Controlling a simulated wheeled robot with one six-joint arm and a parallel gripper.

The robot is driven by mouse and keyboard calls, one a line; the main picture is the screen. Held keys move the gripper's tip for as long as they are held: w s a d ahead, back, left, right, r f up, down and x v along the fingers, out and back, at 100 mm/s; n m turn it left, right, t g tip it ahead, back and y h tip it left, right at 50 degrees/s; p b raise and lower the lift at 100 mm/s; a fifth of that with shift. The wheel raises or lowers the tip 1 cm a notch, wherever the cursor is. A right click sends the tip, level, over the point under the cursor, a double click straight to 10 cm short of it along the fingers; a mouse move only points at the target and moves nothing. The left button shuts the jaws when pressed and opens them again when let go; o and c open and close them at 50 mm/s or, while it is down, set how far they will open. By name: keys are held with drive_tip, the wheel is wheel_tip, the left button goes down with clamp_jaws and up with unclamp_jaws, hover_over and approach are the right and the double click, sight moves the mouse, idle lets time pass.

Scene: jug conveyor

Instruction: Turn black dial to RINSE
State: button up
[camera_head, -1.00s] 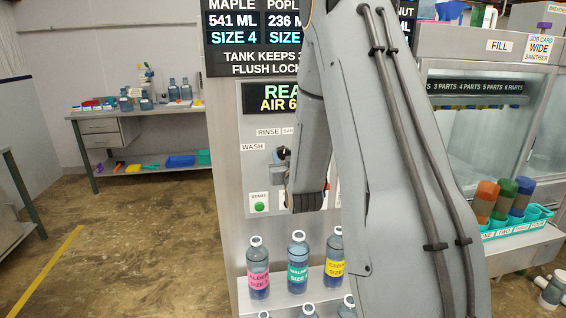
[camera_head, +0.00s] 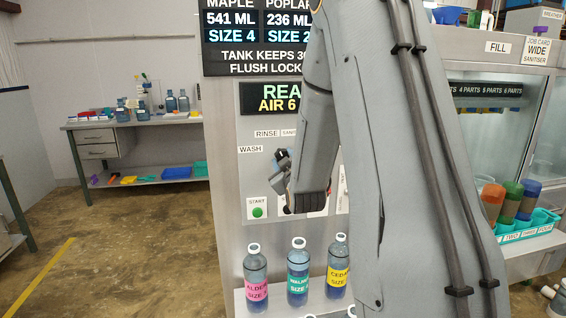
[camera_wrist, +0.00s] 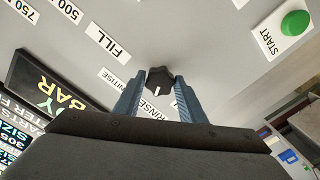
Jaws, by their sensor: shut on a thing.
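In the wrist view the black dial (camera_wrist: 159,79) sits on the grey panel between the two blue fingers of my gripper (camera_wrist: 157,84), which is shut on it. A white mark on the dial points down in that picture, towards the RINSE label (camera_wrist: 151,112), which shows between the fingers. A SANITISE label (camera_wrist: 114,79) and a FILL label (camera_wrist: 108,41) lie to the upper left. Another label is mostly hidden by the right finger.
A green START button (camera_head: 257,212) is at the panel's lower left. Several labelled bottles (camera_head: 298,272) stand on a shelf below. A lit display (camera_head: 275,97) is above. Coloured bottles stand in a teal rack (camera_head: 540,222) at the right.

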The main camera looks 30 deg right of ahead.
idle(0.4)
drive_tip(key=o, duration=1)
drive_tip(key=shift+o, duration=0.2)
drive_tip(key=b+v, duration=0.2)
drive_tip(key=v, duration=0.5)
drive_tip(key=shift+s, duration=0.4)
drive_tip(key=shift+a, duration=0.15)
